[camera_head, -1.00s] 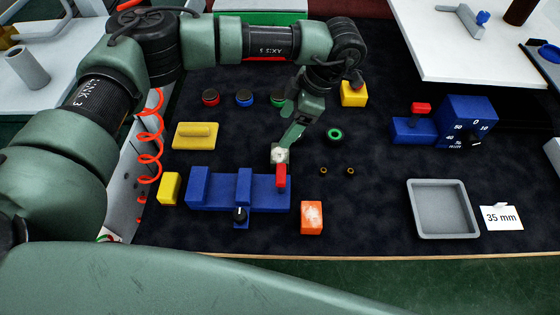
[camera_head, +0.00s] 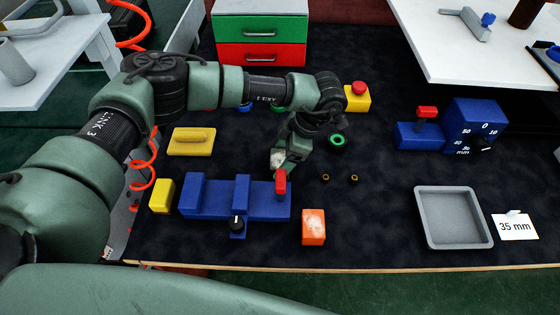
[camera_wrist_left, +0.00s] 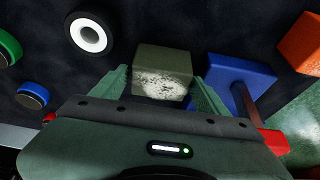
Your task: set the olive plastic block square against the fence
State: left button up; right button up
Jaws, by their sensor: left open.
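The olive plastic block (camera_wrist_left: 165,62), with a whitish worn patch, lies on the dark mat. In the left wrist view it sits between the two fingers of my left gripper (camera_wrist_left: 160,76), which is open, with gaps showing at both sides. In the head view the block (camera_head: 277,158) is mostly hidden behind the gripper (camera_head: 288,156), with the pale patch showing. The blue fixture (camera_head: 264,206) with raised blue parts, a black knob and a red lever (camera_head: 280,182) is just in front of the block. I cannot tell which part is the fence. My right gripper is out of view.
An orange block (camera_head: 313,227) and a small yellow block (camera_head: 162,196) flank the fixture. A yellow handled block (camera_head: 191,141) is behind it. A green ring (camera_head: 337,141) is to the right.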

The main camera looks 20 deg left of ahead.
pick_arm(q)
jog(key=shift+a+f, duration=0.3)
jog(key=shift+f, duration=0.2)
jog(key=c, duration=1.2)
jog(key=shift+r, duration=0.15)
